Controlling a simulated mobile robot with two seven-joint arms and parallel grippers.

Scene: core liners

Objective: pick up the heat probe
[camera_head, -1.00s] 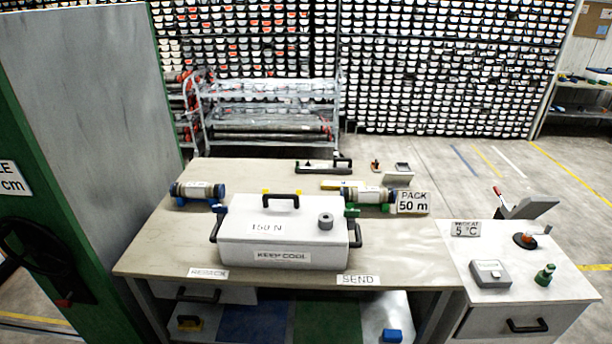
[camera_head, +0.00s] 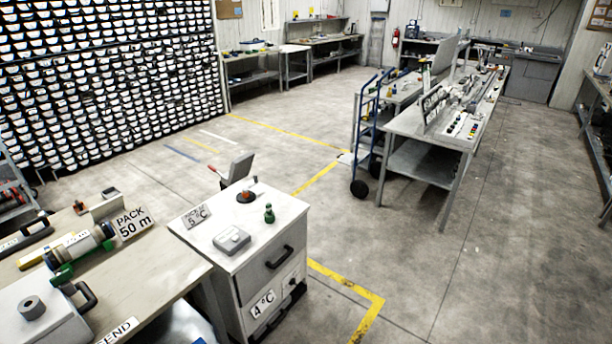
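No thing in view is clearly marked as the heat probe. A small white cabinet (camera_head: 262,243) carries a few small devices on its top. One is a dark round base with an orange part (camera_head: 247,196), which may be the probe, but I cannot tell. A green bottle-shaped piece (camera_head: 269,213) stands upright to its right. A grey box-shaped instrument (camera_head: 231,239) lies nearer the front edge. Neither of my grippers shows in the view.
The packing bench (camera_head: 165,285) with a white cool box (camera_head: 50,322) and a capped core tube (camera_head: 82,246) is left of the cabinet. A blue hand truck (camera_head: 366,130) and a grey workbench (camera_head: 425,130) stand at right. The floor between is clear.

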